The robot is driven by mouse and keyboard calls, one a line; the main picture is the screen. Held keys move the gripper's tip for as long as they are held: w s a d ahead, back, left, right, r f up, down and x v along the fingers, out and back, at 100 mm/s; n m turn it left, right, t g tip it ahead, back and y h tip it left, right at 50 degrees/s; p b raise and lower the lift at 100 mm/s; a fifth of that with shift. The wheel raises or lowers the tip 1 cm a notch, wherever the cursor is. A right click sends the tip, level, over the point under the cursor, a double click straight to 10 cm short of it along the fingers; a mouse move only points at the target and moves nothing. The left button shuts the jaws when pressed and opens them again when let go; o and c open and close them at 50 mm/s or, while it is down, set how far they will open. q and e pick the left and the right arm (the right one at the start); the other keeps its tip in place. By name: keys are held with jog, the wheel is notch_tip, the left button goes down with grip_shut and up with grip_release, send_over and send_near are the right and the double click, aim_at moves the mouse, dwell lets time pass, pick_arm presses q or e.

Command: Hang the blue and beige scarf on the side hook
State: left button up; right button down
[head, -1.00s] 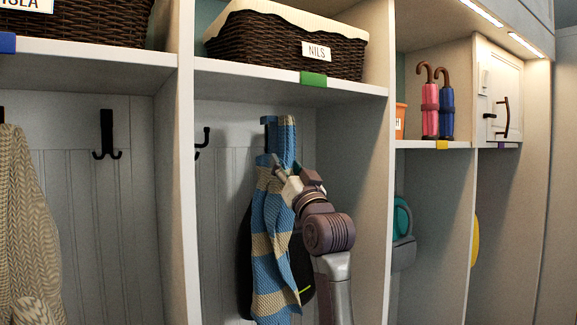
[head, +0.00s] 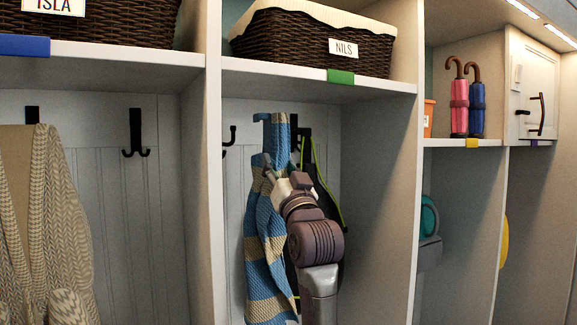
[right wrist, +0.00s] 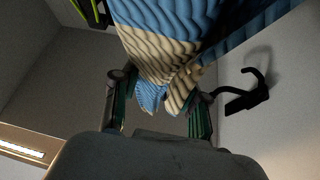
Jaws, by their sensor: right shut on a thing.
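The blue and beige striped scarf (head: 266,250) hangs in the middle cubby, its folded upper end (head: 277,130) standing above my right gripper (head: 281,176). That gripper is shut on the scarf below its top. In the right wrist view, the scarf (right wrist: 160,45) passes between the fingers of my right gripper (right wrist: 163,96). The black side hook (head: 229,137) is at the left of the cubby, left of the scarf and apart from it. A black hook (right wrist: 250,92) also shows bare in the right wrist view, right of the scarf. My left gripper is out of view.
A dark bag with a yellow-green edge (head: 316,170) hangs from the back hook behind my right arm. A wicker basket (head: 312,42) sits on the shelf above. The cubby's side panels (head: 375,210) are close on both sides. A beige knit garment (head: 45,200) hangs at left.

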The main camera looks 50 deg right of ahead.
jog(key=shift+w+a, duration=0.25)
jog(key=shift+a, duration=0.45)
jog(key=shift+w+a, duration=0.2)
jog(key=shift+a, duration=0.45)
jog(key=shift+w+a+p, duration=0.2)
jog(key=shift+w+a, duration=0.05)
jog(key=shift+a, duration=0.55)
jog(key=shift+w+a+p, duration=0.15)
jog(key=shift+w+a, duration=0.1)
jog(key=shift+a, duration=0.5)
jog(key=shift+s+a+r+p, duration=0.15)
jog(key=shift+a+p, duration=0.1)
jog(key=shift+p, duration=0.05)
jog(key=shift+f, duration=0.2)
jog(key=shift+f+b, duration=0.4)
jog(key=shift+b, duration=0.05)
jog(key=shift+f, duration=0.25)
dwell(0.3)
